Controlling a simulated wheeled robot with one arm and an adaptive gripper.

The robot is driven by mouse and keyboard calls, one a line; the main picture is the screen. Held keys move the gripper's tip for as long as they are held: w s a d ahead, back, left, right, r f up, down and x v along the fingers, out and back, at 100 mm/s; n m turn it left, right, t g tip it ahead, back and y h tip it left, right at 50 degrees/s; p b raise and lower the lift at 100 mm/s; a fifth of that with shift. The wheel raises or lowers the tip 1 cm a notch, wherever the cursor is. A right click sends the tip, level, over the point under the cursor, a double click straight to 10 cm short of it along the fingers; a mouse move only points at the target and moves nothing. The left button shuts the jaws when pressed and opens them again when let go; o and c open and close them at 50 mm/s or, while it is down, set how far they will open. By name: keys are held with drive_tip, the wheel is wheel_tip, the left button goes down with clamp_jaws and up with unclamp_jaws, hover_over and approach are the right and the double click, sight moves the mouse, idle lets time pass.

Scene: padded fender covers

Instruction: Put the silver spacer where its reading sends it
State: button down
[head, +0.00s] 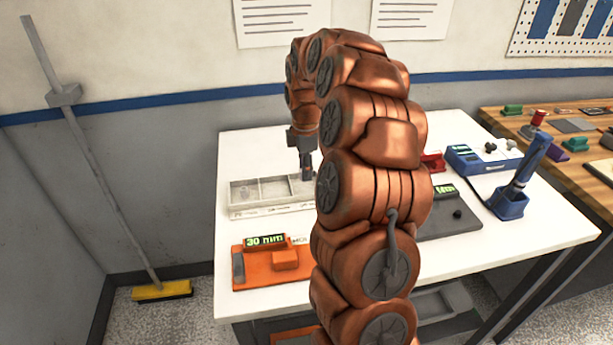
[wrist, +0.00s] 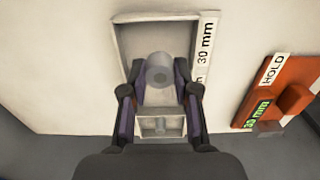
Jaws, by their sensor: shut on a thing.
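My gripper (wrist: 160,78) is shut on the silver spacer (wrist: 160,68), a short grey cylinder with a round end, in the wrist view. The spacer shows over the compartment labelled 30 mm of a pale sorting tray (wrist: 122,40); I cannot tell whether it touches the floor. In the head view my gripper (head: 306,168) points down at the right end of the tray (head: 270,210), and the spacer cannot be made out. The orange gauge (head: 270,262) reads 30 mm; it also shows in the wrist view (wrist: 290,90), with a HOLD label.
A neighbouring tray compartment (wrist: 145,133) holds a small grey part. A dark device (head: 455,220) with a green display, partly behind my arm, and a blue holder (head: 508,203) stand on the right of the white table (head: 330,285).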

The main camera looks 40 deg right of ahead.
drive_tip(key=shift+w+d, duration=0.15)
drive_tip(key=shift+d, duration=0.05)
drive_tip(key=shift+f+p, duration=0.75)
drive_tip(key=shift+f, duration=1.05)
drive_tip(key=shift+f, duration=0.15)
drive_tip(key=c, duration=0.9)
unclamp_jaws()
drive_tip(key=shift+o, duration=0.2)
wheel_tip(320, 180, up, 11)
drive_tip(key=shift+r+b, duration=0.1)
drive_tip(key=shift+b, duration=1.15)
drive_tip(key=shift+r, duration=0.6)
drive_tip(key=shift+a, duration=0.15)
